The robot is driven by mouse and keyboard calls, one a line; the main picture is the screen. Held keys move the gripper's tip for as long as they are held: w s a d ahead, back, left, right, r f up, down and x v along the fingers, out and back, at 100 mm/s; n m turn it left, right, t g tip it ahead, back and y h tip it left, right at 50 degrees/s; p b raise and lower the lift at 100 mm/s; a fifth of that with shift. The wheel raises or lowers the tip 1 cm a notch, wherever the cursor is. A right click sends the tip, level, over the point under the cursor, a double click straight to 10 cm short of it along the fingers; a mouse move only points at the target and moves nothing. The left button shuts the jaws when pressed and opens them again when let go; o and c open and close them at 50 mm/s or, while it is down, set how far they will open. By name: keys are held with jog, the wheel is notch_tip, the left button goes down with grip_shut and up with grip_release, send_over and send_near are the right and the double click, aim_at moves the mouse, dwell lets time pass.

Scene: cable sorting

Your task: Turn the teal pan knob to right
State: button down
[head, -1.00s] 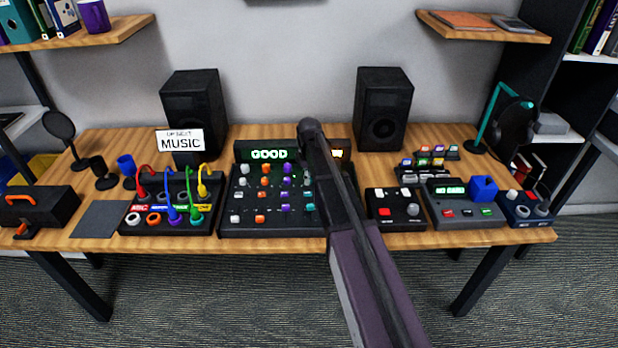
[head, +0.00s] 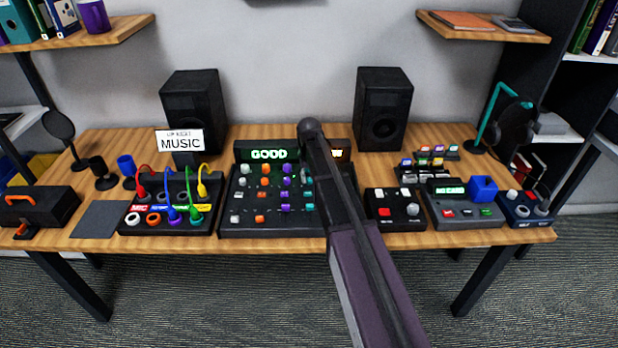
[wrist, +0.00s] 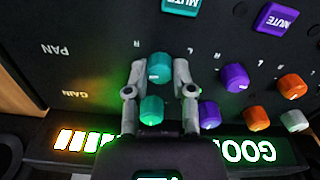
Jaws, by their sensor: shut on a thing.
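The teal pan knob (wrist: 159,66) is in the wrist view, in the row marked PAN on the black mixer panel (wrist: 95,25). A small pale mark shows on its lower side. My gripper (wrist: 160,72) is shut on this knob, one fingertip on each side. The teal gain knob (wrist: 152,108) lies between my fingers, closer to my palm. In the head view my arm covers part of the mixer (head: 230,222) on its right side, and my fingertips are hidden.
Purple (wrist: 235,77) and orange (wrist: 292,86) pan knobs sit to the right in the wrist view. A teal MUTE button (wrist: 181,5) is just beyond the fingertips. The lit GOOD display (head: 269,154) is at the mixer's back. A red-button box (head: 393,208) stands right of my arm.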

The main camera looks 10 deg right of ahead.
jog(key=shift+s+m, duration=0.15)
jog(key=shift+m, duration=1.05)
jog(key=shift+c, duration=2.3)
grip_release()
jog(key=shift+n, duration=0.4)
